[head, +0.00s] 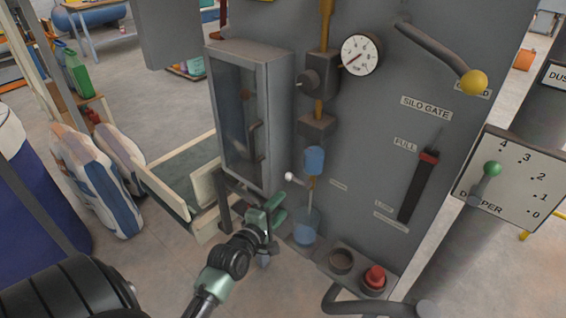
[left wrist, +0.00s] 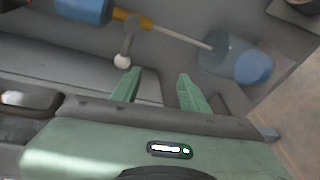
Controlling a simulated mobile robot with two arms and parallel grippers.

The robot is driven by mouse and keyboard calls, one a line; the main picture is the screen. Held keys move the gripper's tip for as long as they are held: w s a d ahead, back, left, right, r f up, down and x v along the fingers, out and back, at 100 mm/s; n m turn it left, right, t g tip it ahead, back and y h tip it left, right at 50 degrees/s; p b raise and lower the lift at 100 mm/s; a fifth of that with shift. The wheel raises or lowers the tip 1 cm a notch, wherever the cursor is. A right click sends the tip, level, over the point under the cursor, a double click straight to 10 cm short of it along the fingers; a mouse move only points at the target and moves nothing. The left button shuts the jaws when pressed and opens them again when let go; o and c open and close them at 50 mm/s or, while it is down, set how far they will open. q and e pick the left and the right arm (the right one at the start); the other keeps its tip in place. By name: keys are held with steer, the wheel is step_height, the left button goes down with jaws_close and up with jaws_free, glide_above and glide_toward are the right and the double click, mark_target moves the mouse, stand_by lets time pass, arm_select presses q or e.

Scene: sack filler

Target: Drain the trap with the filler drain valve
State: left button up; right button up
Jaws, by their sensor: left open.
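The trap is a blue bowl (head: 314,160) on a yellow pipe on the grey panel; it also shows at the top left of the left wrist view (left wrist: 84,9). Below it, the drain valve has a short lever with a white knob (head: 290,177), also seen in the left wrist view (left wrist: 122,61). A thin drain tube runs down to a clear cup with blue liquid (head: 305,228), also in the left wrist view (left wrist: 240,62). My left gripper (head: 277,205) is open and empty, below the knob. In the left wrist view its fingers (left wrist: 158,90) are apart, the knob just beyond the left fingertip.
A glass-doored cabinet (head: 241,115) juts out left of the trap. A red button (head: 374,279) sits low on the panel. Sacks (head: 104,180) stand at the left.

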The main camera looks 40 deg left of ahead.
mark_target(287, 179)
arm_select(q)
steer(key=shift+n+t, duration=0.5)
steer(key=shift+n, duration=0.2)
steer(key=w+r, duration=0.1)
steer(key=w, duration=0.1)
steer(key=w+a+r, duration=0.1)
steer(key=w+r, duration=0.1)
steer(key=w, duration=0.1)
steer(key=w+a+r, duration=0.1)
steer(key=w, duration=0.2)
steer(key=shift+w+a+r, duration=0.1)
steer(key=shift+a+r, duration=0.05)
steer(key=shift+a, duration=0.05)
jaws_close()
steer(key=shift+p, duration=0.3)
stand_by(0.4)
